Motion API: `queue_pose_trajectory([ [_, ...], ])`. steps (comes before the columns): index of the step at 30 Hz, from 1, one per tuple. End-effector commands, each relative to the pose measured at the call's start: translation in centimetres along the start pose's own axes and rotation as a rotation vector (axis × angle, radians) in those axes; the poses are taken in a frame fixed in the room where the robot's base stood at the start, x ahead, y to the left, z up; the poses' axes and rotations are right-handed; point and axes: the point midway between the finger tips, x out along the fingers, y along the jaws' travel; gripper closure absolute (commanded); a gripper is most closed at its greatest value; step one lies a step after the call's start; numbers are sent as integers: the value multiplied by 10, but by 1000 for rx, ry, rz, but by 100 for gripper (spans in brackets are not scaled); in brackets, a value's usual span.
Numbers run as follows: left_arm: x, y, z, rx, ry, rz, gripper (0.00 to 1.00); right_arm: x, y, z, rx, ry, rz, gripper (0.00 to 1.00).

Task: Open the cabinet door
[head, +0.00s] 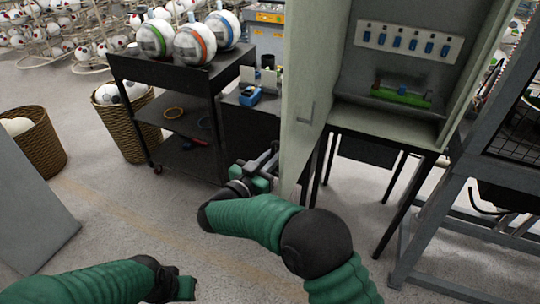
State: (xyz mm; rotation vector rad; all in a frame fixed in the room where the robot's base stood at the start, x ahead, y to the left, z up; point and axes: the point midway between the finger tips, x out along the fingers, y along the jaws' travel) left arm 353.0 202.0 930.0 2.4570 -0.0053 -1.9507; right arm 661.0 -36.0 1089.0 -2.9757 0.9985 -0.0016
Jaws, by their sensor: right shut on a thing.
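The grey-green cabinet (407,112) stands on a dark stand at the right, its front open toward me. My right gripper (268,158) is shut at the door's left edge, low down; the exact contact is partly hidden by the gripper and door. My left gripper (186,288) is low at the bottom left, away from the cabinet; its fingers cannot be made out.
A black cart (180,78) with several balls on top stands left of the door. Wicker baskets (128,132) stand further left. A metal frame (440,215) is at the right. A grey panel (30,210) is at the left edge. Open floor lies between.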

Motion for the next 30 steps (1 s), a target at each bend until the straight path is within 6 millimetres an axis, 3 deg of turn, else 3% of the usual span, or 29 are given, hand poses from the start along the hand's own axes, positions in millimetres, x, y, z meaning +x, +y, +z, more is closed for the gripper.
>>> queue_pose_trajectory([
  [18,-1,0,0,0,0,0,100,2,-1,-2,-1,6,26,100],
  [19,-1,0,0,0,0,0,100,2,-1,-2,-1,6,26,84],
  [20,-2,0,0,0,0,0,100,2,-1,-2,-1,6,26,80],
  [30,-1,0,0,0,0,0,100,0,-3,-1,-2,3,23,78],
])
